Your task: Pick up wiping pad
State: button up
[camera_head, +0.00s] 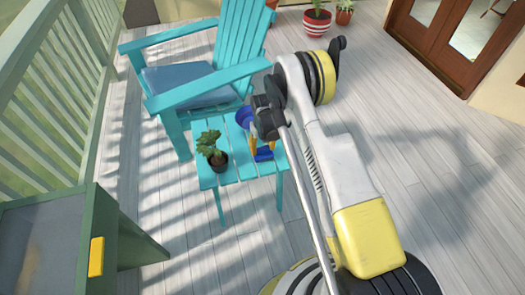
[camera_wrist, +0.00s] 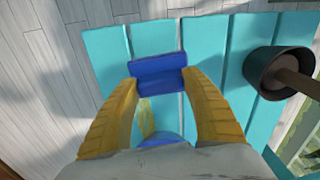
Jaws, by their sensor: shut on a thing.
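A blue block-like thing, which I take for the wiping pad (camera_wrist: 157,71), sits between the yellow fingertips of my gripper (camera_wrist: 160,82) in the wrist view. The fingers press on its two sides, so my gripper is shut on it. A groove or fold runs along its middle. In the head view the pad (camera_head: 264,155) shows as a small blue patch low over the turquoise side table (camera_head: 231,175). My gripper (camera_head: 262,146) comes down on it from above. I cannot tell whether the pad touches the slats.
A potted plant (camera_head: 211,150) stands on the same table, left of my gripper. A turquoise armchair (camera_head: 205,72) with a blue cushion is behind. A green cabinet (camera_head: 98,222) with a yellow piece (camera_head: 96,257) is at the lower left. The wooden deck (camera_head: 400,125) is open at right.

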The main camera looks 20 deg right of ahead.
jog(key=s+d+r+p, duration=0.3)
jog(key=d+r, duration=0.5)
jog(key=d, duration=0.3)
jog(key=shift+d+p, duration=0.15)
jog(key=shift+p, duration=0.6)
jog(key=shift+s+r, duration=0.1)
